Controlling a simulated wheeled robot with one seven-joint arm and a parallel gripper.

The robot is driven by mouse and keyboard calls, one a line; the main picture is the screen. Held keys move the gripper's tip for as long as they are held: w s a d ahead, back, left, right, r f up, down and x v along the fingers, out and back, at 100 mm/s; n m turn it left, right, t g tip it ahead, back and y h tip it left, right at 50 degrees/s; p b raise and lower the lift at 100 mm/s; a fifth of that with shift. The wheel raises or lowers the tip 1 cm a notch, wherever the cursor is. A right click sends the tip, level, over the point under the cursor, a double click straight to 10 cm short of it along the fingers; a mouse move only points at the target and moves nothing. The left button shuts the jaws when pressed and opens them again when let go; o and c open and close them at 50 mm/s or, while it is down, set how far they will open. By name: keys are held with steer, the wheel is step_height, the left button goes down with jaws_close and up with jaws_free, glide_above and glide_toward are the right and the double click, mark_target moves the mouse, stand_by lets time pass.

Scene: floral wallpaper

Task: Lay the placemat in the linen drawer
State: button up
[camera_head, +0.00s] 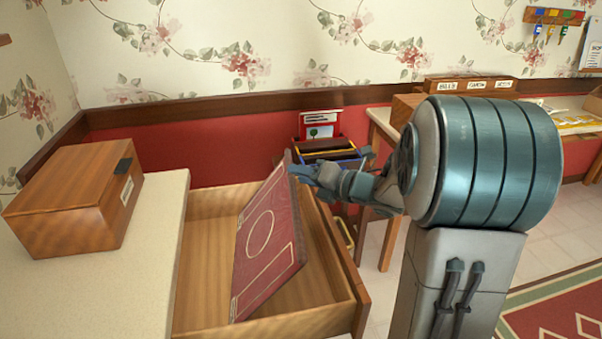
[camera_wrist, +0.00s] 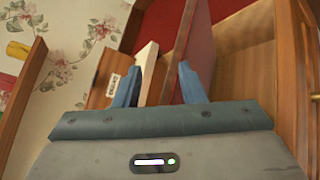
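The red placemat (camera_head: 268,238), with a pale circle and border lines, stands steeply tilted in the open wooden linen drawer (camera_head: 205,255). Its lower edge is inside the drawer and its upper right corner rises above the rim. My gripper (camera_head: 303,172) is at that upper corner. In the wrist view my gripper (camera_wrist: 158,85) has its two blue fingers spread apart. The placemat (camera_wrist: 197,45) runs between them beside the right finger, with a visible gap to the left finger. Whether the right finger touches it is unclear.
A wooden box (camera_head: 75,213) with a label sits on the pale countertop (camera_head: 130,280) left of the drawer. Behind my gripper stands a rack (camera_head: 325,145) with a red book or folder. A wooden side table (camera_head: 382,125) is behind my arm. The drawer's floor right of the placemat is bare.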

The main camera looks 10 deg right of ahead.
steer(key=v, duration=1.1)
steer(key=w+d+m+t+h, duration=0.2)
steer(key=w+d+m+h, duration=0.15)
steer(key=m+h, duration=0.55)
steer(key=s+d+f+m+g+h, duration=0.1)
steer(key=s+f+m+g+h, duration=0.25)
steer(key=m, duration=0.95)
steer(key=s+a+f+m+g+y, duration=0.1)
steer(key=s+a+f+m+g, duration=0.2)
steer(key=s, duration=0.6)
steer(key=s+a+f+m+g+y, duration=0.1)
steer(key=s+a+f+m+g, duration=0.1)
steer(key=s+a+m+g, duration=0.3)
steer(key=s+a+m, duration=0.3)
steer(key=s, duration=0.1)
steer(key=shift+s+a+f+g, duration=0.25)
steer(key=shift+a+f+g, duration=0.05)
steer(key=shift+f+g, duration=0.1)
